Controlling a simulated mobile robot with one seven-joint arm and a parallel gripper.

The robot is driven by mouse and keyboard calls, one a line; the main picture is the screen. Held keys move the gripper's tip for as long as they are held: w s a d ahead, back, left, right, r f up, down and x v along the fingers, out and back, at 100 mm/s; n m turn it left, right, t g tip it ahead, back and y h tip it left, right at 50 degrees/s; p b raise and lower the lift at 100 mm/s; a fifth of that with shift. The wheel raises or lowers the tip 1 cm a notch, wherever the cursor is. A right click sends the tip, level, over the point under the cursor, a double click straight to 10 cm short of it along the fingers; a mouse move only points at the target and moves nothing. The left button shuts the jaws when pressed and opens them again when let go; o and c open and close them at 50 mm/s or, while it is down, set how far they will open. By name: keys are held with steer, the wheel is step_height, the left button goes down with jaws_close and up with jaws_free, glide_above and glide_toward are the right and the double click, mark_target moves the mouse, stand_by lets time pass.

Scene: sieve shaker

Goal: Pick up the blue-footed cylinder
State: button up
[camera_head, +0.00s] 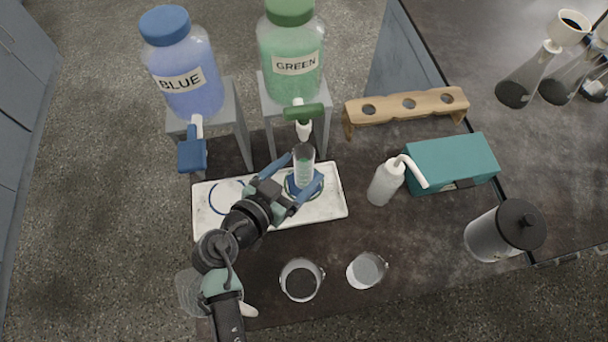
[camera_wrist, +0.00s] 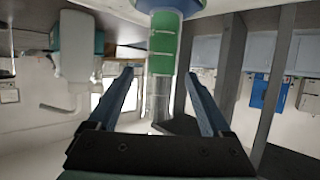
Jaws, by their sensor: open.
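The blue-footed cylinder (camera_head: 303,165) stands upright on the white tray (camera_head: 333,207), under the green tap (camera_head: 303,115). It is clear, with green liquid in its lower part. My gripper (camera_head: 305,168) is open, its blue fingers reaching along both sides of the cylinder. The wrist view is upside down: the cylinder (camera_wrist: 162,48) stands between the fingertips of my gripper (camera_wrist: 160,75), with a visible gap on each side. Its blue foot shows at the top edge there. In the head view, my fingers partly hide the foot.
The BLUE jar (camera_head: 184,70) and GREEN jar (camera_head: 291,50) stand on grey stands behind the tray. To the right are a white wash bottle (camera_head: 384,186), a wooden rack (camera_head: 432,101) and a teal box (camera_head: 450,160). Two beakers (camera_head: 301,281) (camera_head: 366,270) stand in front.

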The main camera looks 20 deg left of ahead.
steer(key=p+x, duration=0.1)
steer(key=x, duration=0.4)
steer(key=shift+w+f, duration=0.2)
steer(key=shift+w, duration=0.05)
jaws_close()
